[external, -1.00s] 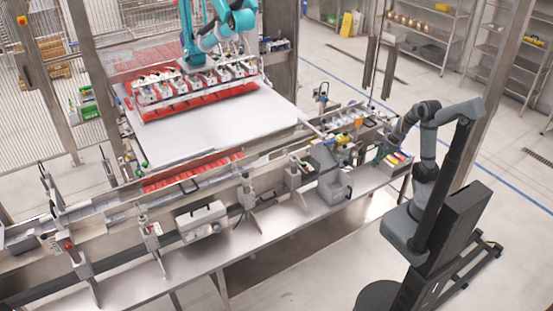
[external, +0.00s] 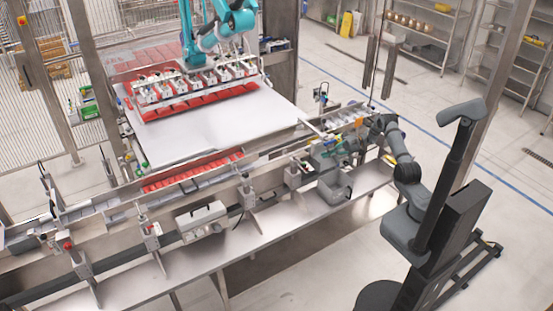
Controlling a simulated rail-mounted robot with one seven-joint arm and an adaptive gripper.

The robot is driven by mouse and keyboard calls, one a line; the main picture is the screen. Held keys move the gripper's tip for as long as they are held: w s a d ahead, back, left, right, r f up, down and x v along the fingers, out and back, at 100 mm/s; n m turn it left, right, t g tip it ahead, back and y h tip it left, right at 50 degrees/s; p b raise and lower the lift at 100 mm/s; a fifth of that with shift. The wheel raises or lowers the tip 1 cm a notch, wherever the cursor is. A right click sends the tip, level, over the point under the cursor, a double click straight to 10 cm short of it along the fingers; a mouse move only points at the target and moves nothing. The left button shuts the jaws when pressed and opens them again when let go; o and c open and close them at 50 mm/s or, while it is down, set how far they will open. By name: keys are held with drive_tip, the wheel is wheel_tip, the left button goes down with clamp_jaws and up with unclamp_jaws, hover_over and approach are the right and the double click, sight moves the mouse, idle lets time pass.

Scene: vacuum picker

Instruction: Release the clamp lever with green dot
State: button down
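Several upright clamp-like fittings stand along the near side of the conveyor line. One with a red knob (external: 69,246) is at the far left, another (external: 146,228) is right of it, and others stand near the middle (external: 245,190) and right of the middle (external: 293,173). I cannot make out a green dot on any lever at this size. My gripper (external: 325,154) seems to be over the right part of the line, near the grey machine unit. Its fingers are too small and blurred to tell open from shut, and my arm partly hides that area.
A grey machine unit (external: 334,187) stands on the steel bench (external: 262,240) below my gripper. A grey box with a handle (external: 202,220) sits farther left. A teal robot (external: 225,22) carries a picker frame (external: 190,88) above the white table (external: 215,128).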

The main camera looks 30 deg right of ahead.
drive_tip(key=shift+r+n, duration=0.6)
drive_tip(key=shift+n, duration=0.7)
drive_tip(key=shift+a, duration=0.1)
drive_tip(key=p, duration=0.4)
approach(300, 161)
drive_tip(key=a, duration=0.3)
drive_tip(key=shift+w+a+f, duration=0.1)
drive_tip(key=shift+a+f, duration=0.15)
drive_tip(key=shift+a, duration=0.2)
drive_tip(key=shift+w+a+f, duration=0.1)
drive_tip(key=shift+a+f, duration=0.15)
drive_tip(key=shift+a, duration=0.2)
drive_tip(key=shift+d, duration=0.15)
